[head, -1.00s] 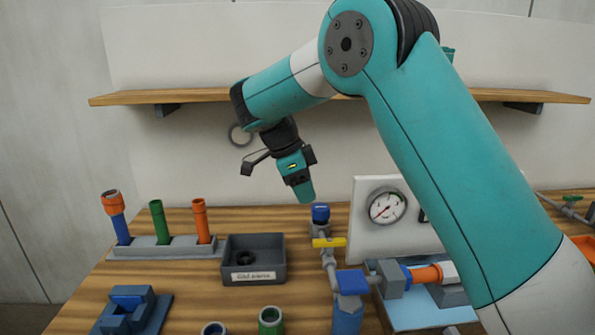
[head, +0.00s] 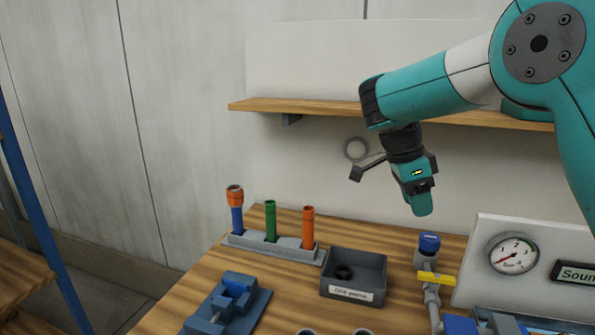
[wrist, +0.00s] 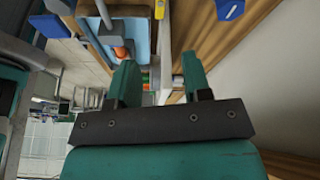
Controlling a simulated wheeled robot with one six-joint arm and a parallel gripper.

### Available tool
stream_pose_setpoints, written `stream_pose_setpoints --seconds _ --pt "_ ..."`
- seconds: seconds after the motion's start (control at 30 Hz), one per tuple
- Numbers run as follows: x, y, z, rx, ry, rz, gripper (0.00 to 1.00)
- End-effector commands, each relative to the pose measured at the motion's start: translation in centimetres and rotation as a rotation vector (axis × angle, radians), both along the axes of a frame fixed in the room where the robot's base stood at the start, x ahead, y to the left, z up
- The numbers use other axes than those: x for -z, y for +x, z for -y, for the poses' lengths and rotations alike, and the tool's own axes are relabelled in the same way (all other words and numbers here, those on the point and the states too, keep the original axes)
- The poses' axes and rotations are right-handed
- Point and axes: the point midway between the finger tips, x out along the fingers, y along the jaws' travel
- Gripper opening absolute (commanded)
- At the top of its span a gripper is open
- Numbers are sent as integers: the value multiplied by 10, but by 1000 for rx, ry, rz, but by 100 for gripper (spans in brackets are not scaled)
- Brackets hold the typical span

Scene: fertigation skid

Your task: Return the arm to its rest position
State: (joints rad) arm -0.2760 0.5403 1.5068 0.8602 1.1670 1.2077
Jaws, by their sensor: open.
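My gripper (head: 421,205) hangs in the air above the back of the wooden bench, below the wall shelf, pointing down. In the wrist view its two teal fingers (wrist: 160,80) stand apart with nothing held between them. My teal and white arm reaches in from the right side of the head view. The gripper touches nothing that I can see.
The shelf (head: 310,108) runs along the wall behind the arm. Below are a rack (head: 270,246) with colored tubes, a grey bin (head: 352,277), a blue clamp (head: 230,300), a yellow-handled valve (head: 436,280) and a gauge panel (head: 480,270). A blue post (head: 40,220) stands at left.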

Motion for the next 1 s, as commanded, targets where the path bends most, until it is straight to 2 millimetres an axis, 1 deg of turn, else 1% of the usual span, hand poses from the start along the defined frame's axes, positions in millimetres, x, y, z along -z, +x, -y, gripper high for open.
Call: stream_pose_setpoints --seconds 0.03,0.07,0.1,0.17,0.2,0.27,0.3,0.37,0.4,0.5,0.6,0.7,0.8,1.0 --pt "-8 -12 -2 -159 32 -21 45" --pt "-11 -20 -4 -278 54 -39 45" --pt "-14 -33 -10 -455 89 -62 45" --pt "-16 -57 -21 -742 146 -93 45" --pt "-16 -76 -30 -937 186 -107 45" --pt "-14 -109 -47 -1224 246 -116 45" --pt "-12 -132 -59 -1407 285 -112 45" --pt "-9 -168 -76 -1661 338 -92 45" --pt "-7 -192 -87 -1813 369 -73 45" --pt "-3 -241 -109 -2098 426 -12 45" --pt "-1 -272 -122 -2270 460 41 45" --pt "0 -287 -129 -2348 475 71 45" --pt "0 -290 -131 -2367 479 76 45" --pt "0 -290 -131 -2364 479 75 45"
